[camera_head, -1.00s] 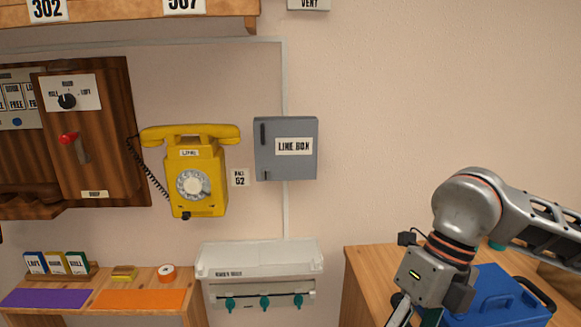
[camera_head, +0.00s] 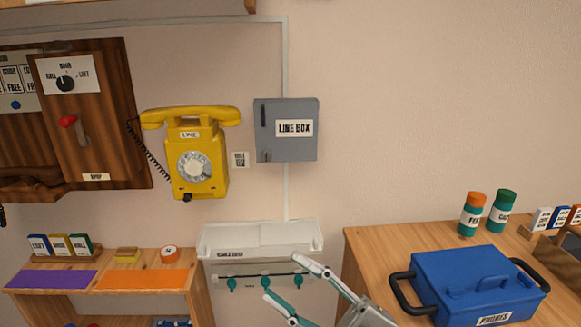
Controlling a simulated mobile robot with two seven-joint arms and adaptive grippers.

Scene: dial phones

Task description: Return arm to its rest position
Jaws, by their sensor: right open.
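My right gripper (camera_head: 291,290) shows at the bottom centre, in front of the white wall tray (camera_head: 262,247) with teal pegs. Its two fingers are spread apart with nothing between them, so it is open and empty. The gripper body is cut off by the bottom edge, and the rest of the arm is out of view. My left gripper does not show.
A yellow dial phone (camera_head: 202,165) and a grey line box (camera_head: 287,130) hang on the wall. A blue case (camera_head: 478,283) with black handles and two canisters stand on the right wooden table (camera_head: 375,247). Orange and purple mats cover the left shelf (camera_head: 102,268).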

